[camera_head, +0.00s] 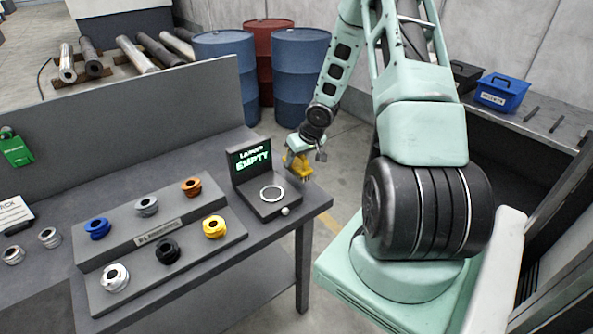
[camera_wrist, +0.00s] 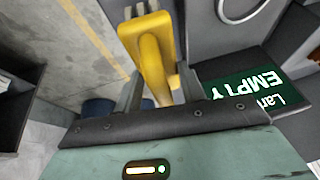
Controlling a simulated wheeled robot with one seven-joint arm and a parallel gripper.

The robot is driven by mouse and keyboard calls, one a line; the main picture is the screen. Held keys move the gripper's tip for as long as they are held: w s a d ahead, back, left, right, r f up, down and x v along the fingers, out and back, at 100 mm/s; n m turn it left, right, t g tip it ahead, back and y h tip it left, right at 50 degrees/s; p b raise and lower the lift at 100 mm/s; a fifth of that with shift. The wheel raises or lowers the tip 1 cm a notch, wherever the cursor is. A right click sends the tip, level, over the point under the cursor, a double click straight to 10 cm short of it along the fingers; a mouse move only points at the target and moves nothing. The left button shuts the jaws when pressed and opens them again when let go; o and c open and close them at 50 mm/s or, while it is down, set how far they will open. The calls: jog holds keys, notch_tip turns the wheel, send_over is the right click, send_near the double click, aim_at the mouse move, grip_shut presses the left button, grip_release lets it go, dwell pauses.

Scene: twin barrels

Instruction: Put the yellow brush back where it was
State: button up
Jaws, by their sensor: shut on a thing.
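My gripper (camera_head: 303,157) is shut on the yellow brush (camera_head: 298,168), just right of the display stand and above the table's right end. In the wrist view the brush (camera_wrist: 152,50) sits between the two fingers of my gripper (camera_wrist: 160,90) and extends past them. In the head view the arm partly covers the brush. The place where the brush was before cannot be told from these frames.
The stand (camera_head: 262,196) has a screen reading "EMPTY" and a ring on its base. A stepped rack (camera_head: 160,238) holds several coloured fittings. Blue barrels (camera_head: 300,75) and a red barrel (camera_head: 268,38) stand behind. A blue box (camera_head: 501,93) rests on the right bench (camera_head: 540,122).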

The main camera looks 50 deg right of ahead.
aim_at(299, 163)
jog(key=shift+f+b, duration=0.3)
jog(key=shift+f, duration=1.35)
jog(key=shift+f, duration=0.15)
jog(key=o, duration=1.1)
jog(key=p+v, duration=0.4)
jog(key=v, duration=0.8)
